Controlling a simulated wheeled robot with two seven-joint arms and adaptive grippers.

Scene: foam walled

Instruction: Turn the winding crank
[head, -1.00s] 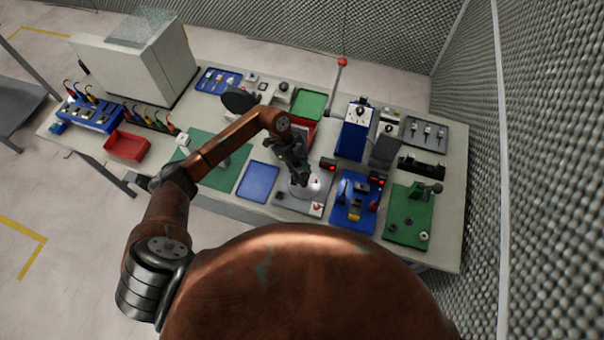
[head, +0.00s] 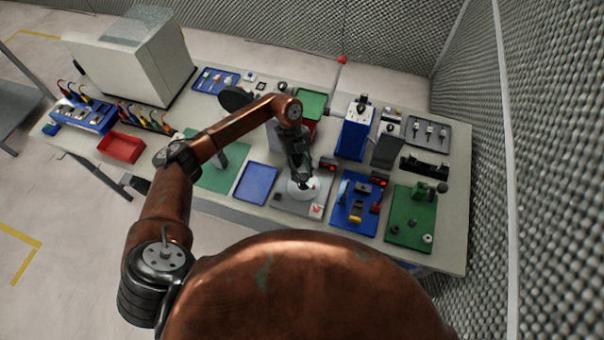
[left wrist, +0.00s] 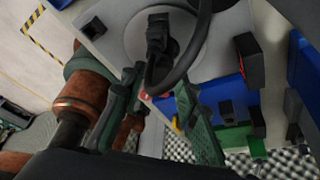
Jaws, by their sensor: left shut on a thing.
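A pale round disc (head: 293,193) lies on a grey plate (head: 284,204) at the table's front middle. My left gripper (head: 304,182) reaches down onto this disc and is shut; its fingers cover most of what they grip. In the left wrist view the disc (left wrist: 196,48) is large, with a dark upright crank piece (left wrist: 158,35) on it and a black curved bar beside it. I cannot tell crank from fingertips cleanly there. My right gripper is in neither view.
A blue board (head: 340,216) with small parts and a green board (head: 400,235) with a dark lever stand to the right. A blue tray (head: 256,183) lies left of the plate. A blue box (head: 352,138) stands behind. A red-knobbed lever (head: 342,60) rises at the back.

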